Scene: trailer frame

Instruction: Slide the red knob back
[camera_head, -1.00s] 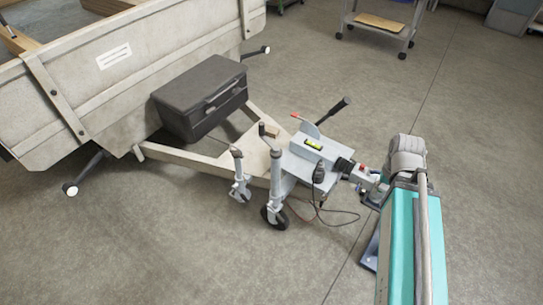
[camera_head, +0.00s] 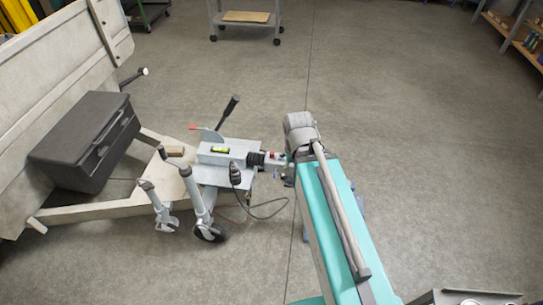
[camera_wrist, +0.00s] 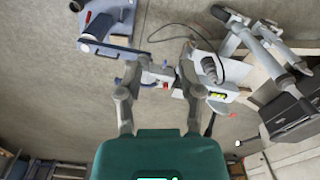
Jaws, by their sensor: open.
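The trailer's grey coupling (camera_head: 270,158) sits at the front of the drawbar, with a small red part (camera_head: 271,155) on it. In the wrist view the coupling (camera_wrist: 158,76) lies between my fingers, with a small red spot (camera_wrist: 165,86) on it. I cannot tell which is the red knob. My gripper (camera_wrist: 160,58) is open around the coupling's place in the picture; contact cannot be told. My arm partly hides it in the head view.
A black handle (camera_head: 230,108) rises behind the coupling. Jockey-wheel posts (camera_head: 200,205), a hanging cable (camera_head: 262,212) and a black toolbox (camera_head: 85,140) are to the left. Open floor lies to the right, with a shelf (camera_head: 515,38) at the far right.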

